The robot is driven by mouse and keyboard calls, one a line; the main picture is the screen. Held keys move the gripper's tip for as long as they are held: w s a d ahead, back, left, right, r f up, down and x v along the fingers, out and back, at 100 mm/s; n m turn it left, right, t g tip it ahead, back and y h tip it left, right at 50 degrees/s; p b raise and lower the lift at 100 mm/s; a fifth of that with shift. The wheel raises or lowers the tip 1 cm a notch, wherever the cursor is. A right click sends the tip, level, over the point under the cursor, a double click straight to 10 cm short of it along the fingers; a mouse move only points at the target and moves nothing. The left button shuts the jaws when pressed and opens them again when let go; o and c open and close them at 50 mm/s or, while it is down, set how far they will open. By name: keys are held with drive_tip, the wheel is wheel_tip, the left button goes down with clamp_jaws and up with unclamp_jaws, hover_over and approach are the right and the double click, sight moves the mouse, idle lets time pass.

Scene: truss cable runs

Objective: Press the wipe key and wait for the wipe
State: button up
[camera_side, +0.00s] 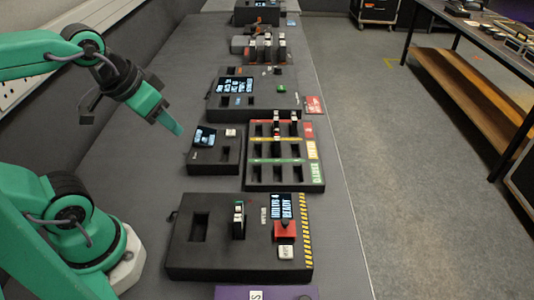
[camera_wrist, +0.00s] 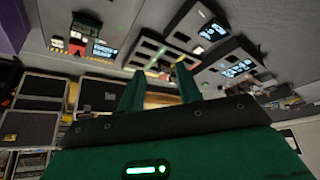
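No key carries a label I can read as wipe. A small black box (camera_side: 213,161) left of the sorting tray has a lit screen (camera_side: 204,137) and a white key (camera_side: 230,132); its screen also shows in the wrist view (camera_wrist: 213,31). The large black box (camera_side: 190,262) nearer the side camera has a white key (camera_side: 285,252), a red block and a lit screen (camera_side: 282,206). My gripper (camera_side: 177,129) hangs above the bench, left of the small box and apart from it. In the wrist view its two green fingers (camera_wrist: 160,88) stand apart with nothing seen between them.
A tray with red, yellow and green rows (camera_side: 285,180) stands right of the small box, holding upright modules at its back. Another box with a screen (camera_side: 252,100) and a module rack (camera_side: 265,58) lie behind. Bare bench (camera_side: 175,175) shows left of the small box.

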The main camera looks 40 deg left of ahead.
clamp_jaws()
idle(1.5)
